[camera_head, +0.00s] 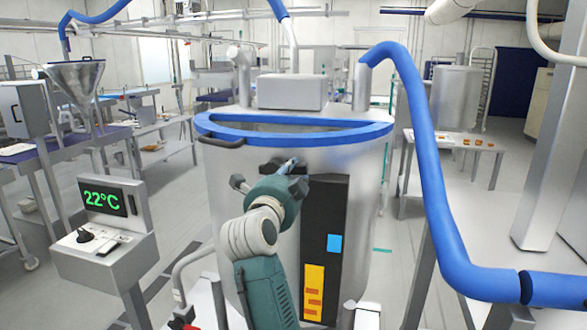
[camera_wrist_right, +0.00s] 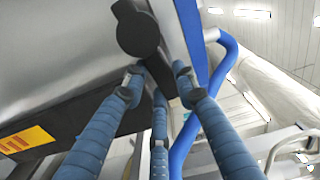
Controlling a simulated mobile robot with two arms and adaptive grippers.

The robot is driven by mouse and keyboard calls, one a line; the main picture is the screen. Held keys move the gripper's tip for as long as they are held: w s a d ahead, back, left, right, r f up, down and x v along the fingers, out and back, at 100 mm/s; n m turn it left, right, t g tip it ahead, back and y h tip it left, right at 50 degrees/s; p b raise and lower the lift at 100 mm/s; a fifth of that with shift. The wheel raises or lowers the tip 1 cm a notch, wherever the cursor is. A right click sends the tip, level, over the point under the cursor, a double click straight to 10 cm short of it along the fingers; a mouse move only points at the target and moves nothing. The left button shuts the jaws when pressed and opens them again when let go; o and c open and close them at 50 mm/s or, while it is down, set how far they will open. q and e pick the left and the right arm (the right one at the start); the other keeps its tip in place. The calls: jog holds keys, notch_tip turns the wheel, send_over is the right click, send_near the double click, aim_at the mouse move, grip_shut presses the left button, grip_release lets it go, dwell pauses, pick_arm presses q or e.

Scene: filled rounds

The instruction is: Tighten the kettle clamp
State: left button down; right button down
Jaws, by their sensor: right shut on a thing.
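The kettle (camera_head: 225,180) is a large steel vessel with a blue rim, in the middle of the head view. The dark kettle clamp (camera_head: 268,167) sits on its front wall, just below the rim. My right gripper (camera_head: 290,168) reaches up to the clamp from below, and its wrist hides part of the kettle front. A round black knob (camera_wrist_right: 137,32) is just beyond the fingers. My left gripper is not seen.
A display stand (camera_head: 105,205) reading 22°C is left of the kettle. A thick blue hose (camera_head: 430,150) arches down on the right. A black panel with yellow and blue labels (camera_head: 315,290) runs down the kettle front. Floor shows on both sides.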

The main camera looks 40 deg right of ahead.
jog(key=shift+w+a+r+n+p, duration=0.15)
jog(key=shift+r+n+p, duration=0.6)
jog(key=shift+n+p, duration=0.85)
jog(key=shift+w+a+r+n+p, duration=0.1)
jog(key=shift+r+n+p, duration=0.6)
jog(key=shift+n+p, duration=0.85)
jog(key=shift+m+p, duration=0.25)
jog(key=shift+p, duration=0.05)
jog(key=c, duration=1.4)
grip_release()
jog(key=shift+c, duration=0.2)
jog(key=shift+o, duration=0.5)
jog(key=shift+w+f, duration=0.1)
jog(key=shift+w, duration=0.1)
jog(key=shift+s, duration=0.1)
